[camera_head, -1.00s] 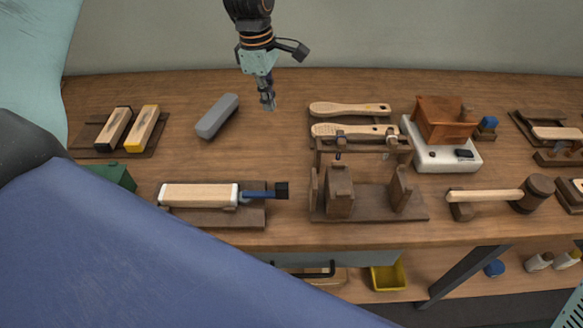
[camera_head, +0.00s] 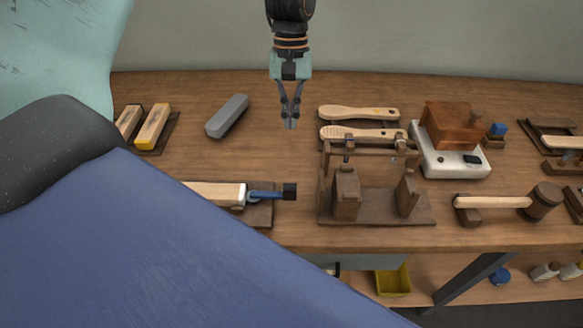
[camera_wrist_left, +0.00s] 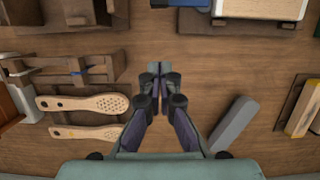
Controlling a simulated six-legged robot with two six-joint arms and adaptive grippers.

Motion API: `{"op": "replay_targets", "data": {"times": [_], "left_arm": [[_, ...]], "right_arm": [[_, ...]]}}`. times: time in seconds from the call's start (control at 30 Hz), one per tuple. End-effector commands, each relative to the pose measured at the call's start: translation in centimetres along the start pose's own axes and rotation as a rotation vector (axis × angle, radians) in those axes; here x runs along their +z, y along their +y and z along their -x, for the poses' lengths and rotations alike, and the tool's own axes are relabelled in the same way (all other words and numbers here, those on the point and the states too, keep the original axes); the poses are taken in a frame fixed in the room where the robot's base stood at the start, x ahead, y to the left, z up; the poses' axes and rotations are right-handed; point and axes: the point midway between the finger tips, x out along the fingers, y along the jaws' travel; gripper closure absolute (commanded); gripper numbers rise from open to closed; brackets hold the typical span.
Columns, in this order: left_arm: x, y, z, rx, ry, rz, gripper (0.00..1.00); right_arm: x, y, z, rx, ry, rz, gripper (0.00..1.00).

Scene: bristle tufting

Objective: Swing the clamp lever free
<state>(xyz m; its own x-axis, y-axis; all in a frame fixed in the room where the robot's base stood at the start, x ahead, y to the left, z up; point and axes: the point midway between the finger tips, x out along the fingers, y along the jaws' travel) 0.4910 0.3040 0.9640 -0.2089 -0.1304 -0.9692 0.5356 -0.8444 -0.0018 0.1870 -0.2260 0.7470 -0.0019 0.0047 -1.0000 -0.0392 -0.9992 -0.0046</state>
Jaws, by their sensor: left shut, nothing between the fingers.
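The clamp lever (camera_head: 265,194) is blue with a black block-shaped end. It sticks out to the right of a clamp that holds a pale wooden block (camera_head: 215,192) with a white end on a dark wooden base (camera_head: 262,214). Part of the block and base is hidden behind a large blue shape. In the left wrist view the block (camera_wrist_left: 262,9) is cut by the top edge. My left gripper (camera_head: 291,125) is shut and empty, pointing down above the table behind the lever, apart from it. Its closed fingers also show in the wrist view (camera_wrist_left: 160,72). My right gripper is not in view.
A grey bar (camera_head: 227,116) lies left of the gripper. Two perforated wooden brush bodies (camera_head: 358,113) and a dark wooden frame (camera_head: 380,216) stand to the right. A mallet (camera_head: 500,202) and a white device (camera_head: 450,165) are farther right. Bare table lies between gripper and lever.

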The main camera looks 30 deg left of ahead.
Motion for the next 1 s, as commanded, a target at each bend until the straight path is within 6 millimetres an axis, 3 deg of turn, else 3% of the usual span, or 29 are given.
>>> {"op": "replay_targets", "data": {"times": [0.47, 1.0], "left_arm": [[0.1, 0.2, -0.6, -0.002, -0.001, -0.017, 1.0], [0.1, 0.2, -10.1, -0.003, -0.003, -0.015, 1.0]], "right_arm": [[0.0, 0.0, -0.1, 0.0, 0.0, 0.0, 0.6], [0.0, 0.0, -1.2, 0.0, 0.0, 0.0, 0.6]]}}
